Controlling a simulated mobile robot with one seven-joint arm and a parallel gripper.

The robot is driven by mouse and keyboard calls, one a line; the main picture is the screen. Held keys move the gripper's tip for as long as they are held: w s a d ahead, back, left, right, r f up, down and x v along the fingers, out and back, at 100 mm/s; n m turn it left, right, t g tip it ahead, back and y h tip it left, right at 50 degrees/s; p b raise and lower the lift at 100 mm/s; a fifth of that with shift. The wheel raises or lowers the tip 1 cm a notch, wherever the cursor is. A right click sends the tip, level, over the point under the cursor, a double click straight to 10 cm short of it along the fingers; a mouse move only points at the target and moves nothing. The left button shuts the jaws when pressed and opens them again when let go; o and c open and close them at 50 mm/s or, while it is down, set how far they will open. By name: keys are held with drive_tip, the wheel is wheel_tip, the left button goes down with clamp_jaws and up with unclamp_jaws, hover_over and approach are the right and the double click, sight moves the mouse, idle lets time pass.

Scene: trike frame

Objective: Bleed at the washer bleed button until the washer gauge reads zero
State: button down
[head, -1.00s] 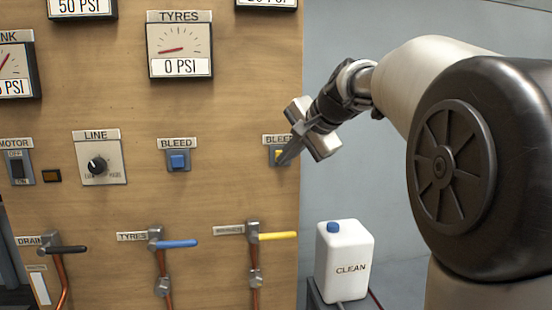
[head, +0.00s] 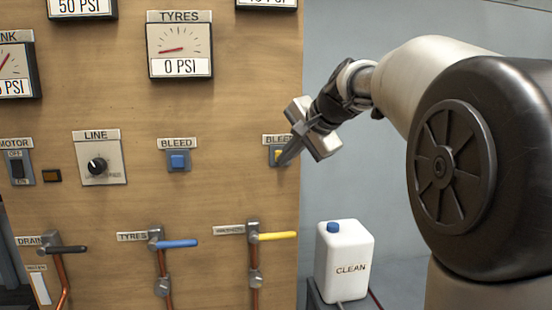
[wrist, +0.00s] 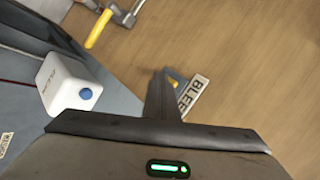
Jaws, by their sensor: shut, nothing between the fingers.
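The yellow bleed button (head: 278,154) sits in a grey-blue housing under a BLEED label near the panel's right edge. In the wrist view a sliver of the yellow button (wrist: 173,82) shows beside the closed fingers (wrist: 160,90). I cannot tell how far the button is pressed. A gauge (head: 266,4) above it is cut off by the top edge. Its name and dial are out of view; only the lower part of its PSI readout shows, hard to read.
A blue bleed button (head: 178,161) and the TYRES gauge (head: 179,45), at 0 PSI, are to the left. A yellow-handled valve (head: 272,237) and a blue-handled valve (head: 180,244) are below. A white CLEAN jug (head: 343,260) stands right of the panel.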

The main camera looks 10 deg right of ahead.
idle(0.8)
drive_tip(key=shift+s+b, duration=0.45)
drive_tip(key=shift+s, duration=0.45)
drive_tip(key=s+b, duration=0.2)
drive_tip(key=s, duration=0.3)
